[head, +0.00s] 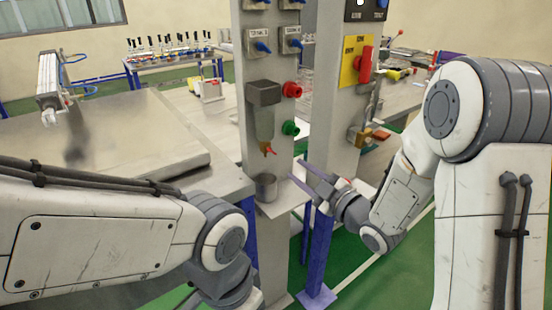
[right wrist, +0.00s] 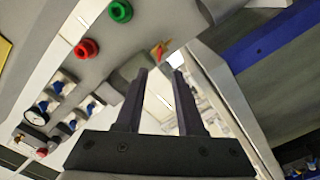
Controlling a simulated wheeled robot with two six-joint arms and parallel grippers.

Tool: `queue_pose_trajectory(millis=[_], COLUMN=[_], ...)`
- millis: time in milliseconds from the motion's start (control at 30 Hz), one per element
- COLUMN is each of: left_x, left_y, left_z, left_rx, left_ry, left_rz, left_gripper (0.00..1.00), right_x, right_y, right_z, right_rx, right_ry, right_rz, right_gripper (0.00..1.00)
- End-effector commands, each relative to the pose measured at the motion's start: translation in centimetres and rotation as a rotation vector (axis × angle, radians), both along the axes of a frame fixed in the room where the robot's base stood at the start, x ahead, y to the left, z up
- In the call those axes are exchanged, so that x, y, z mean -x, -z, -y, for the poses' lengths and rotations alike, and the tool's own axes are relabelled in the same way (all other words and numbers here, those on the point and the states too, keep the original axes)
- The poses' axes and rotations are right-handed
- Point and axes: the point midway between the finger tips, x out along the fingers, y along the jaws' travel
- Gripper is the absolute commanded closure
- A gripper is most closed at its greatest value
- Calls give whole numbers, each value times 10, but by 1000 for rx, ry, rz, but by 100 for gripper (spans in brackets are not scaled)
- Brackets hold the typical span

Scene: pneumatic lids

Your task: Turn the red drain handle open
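The red drain handle (head: 272,151) is small and sits at the bottom of a clear bowl (head: 264,124) under a grey block on the column. In the right wrist view the handle (right wrist: 160,49) shows as a small orange-red piece just beyond the fingertips. My right gripper (head: 297,169) is to the right of the handle and a little lower, with its fingers pointing left toward the column. Its two dark fingers (right wrist: 161,72) are apart with nothing between them, and the handle appears apart from them. My left gripper is not in view; only the left arm's links show.
A metal cup (head: 265,187) stands on a small shelf (head: 287,202) below the bowl. Red (head: 291,90) and green (head: 290,128) knobs stick out from the column above my right gripper. A steel table (head: 190,172) is at left.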

Motion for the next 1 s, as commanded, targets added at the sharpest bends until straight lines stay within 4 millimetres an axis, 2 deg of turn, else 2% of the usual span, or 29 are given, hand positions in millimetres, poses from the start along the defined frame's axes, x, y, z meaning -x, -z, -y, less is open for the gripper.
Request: queue_pose_trajectory(millis=[533,700,967,1000], left_x=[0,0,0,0], left_y=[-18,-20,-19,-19], left_z=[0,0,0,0], left_rx=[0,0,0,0], left_ry=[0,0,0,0], left_rz=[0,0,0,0], left_gripper=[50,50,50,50], right_x=[-71,-80,-82,-82], right_y=[-2,-1,-1,-1], right_z=[-53,-60,-60,-60], right_rx=[-2,-3,-2,-2], right_ry=[-4,-2,-1,-1], right_rz=[3,2,2,2], right_gripper=[62,62,62,66])
